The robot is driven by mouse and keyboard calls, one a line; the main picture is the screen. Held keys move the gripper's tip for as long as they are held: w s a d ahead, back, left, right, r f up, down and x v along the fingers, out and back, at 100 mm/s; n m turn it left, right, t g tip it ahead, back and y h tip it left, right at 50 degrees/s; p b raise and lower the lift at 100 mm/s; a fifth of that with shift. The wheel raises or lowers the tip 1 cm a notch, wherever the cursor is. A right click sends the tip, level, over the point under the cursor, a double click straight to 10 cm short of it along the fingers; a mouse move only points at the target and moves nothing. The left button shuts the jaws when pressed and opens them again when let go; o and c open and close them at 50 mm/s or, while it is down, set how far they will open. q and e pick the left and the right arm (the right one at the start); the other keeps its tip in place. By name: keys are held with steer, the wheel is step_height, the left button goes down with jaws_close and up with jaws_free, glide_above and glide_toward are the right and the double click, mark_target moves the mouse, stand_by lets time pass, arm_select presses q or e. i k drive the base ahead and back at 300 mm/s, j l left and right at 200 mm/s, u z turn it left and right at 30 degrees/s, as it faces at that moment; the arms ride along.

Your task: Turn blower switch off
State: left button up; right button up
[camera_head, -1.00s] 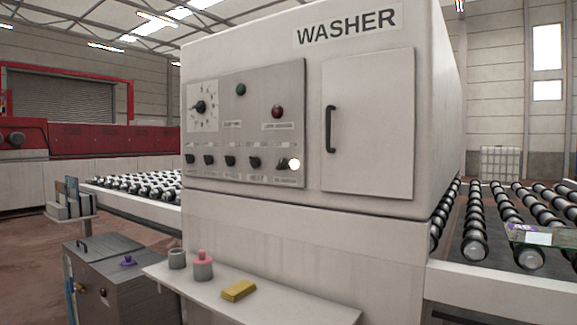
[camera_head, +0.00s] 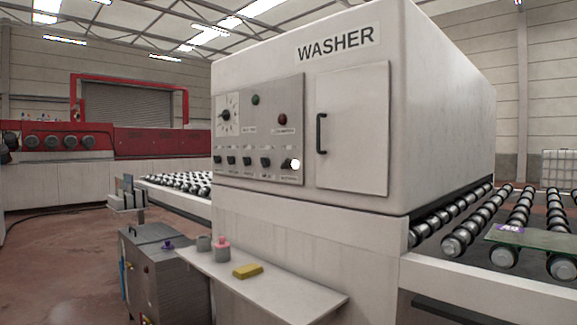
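The washer (camera_head: 345,110) is a large pale cabinet in the middle of the head view. Its grey control panel (camera_head: 259,97) faces me on the left part of the front. A row of several black switches (camera_head: 248,161) runs along the panel's lower part; their labels are too small to read. The rightmost switch (camera_head: 287,163) has a bright white spot beside it. I cannot tell by label which one is the blower switch. Neither gripper shows.
A roller conveyor (camera_head: 455,246) extends right. Open floor (camera_head: 60,260) lies at left.

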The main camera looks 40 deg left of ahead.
mark_target(287, 163)
steer(key=l+u, duration=0.15)
steer(key=u, duration=0.25)
steer(key=l+u, duration=0.15)
steer(key=u, duration=0.25)
steer(key=l+u, duration=0.15)
steer(key=u, duration=0.3)
steer(key=k+j, duration=0.05)
